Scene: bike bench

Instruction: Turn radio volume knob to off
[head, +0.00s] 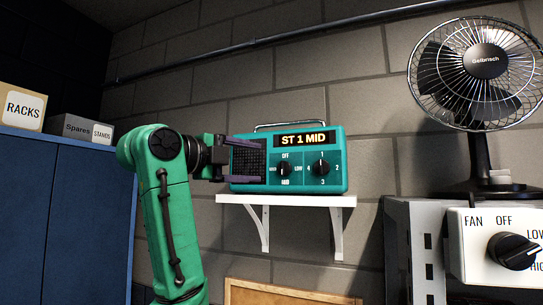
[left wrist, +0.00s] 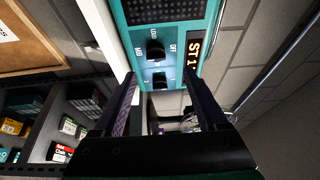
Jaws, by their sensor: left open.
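The teal radio (head: 335,152) stands on a white wall shelf (head: 300,200). Its display (head: 302,139) reads "ST 1 MID". The volume knob (head: 284,169), black, has OFF above it, LOW to its right and MID below. A second black knob (head: 320,168) is to its right, with 2 and 3 around it. My left gripper (head: 258,163) is open and empty in front of the speaker grille, left of the volume knob. In the left wrist view, the volume knob (left wrist: 155,50) and the second knob (left wrist: 160,80) lie between the lines of the open fingers (left wrist: 160,90), apart from them.
A fan (head: 485,75) stands at the right above a white control box with a fan knob (head: 513,250). A blue cabinet (head: 60,200) with labelled boxes (head: 85,129) is at the left.

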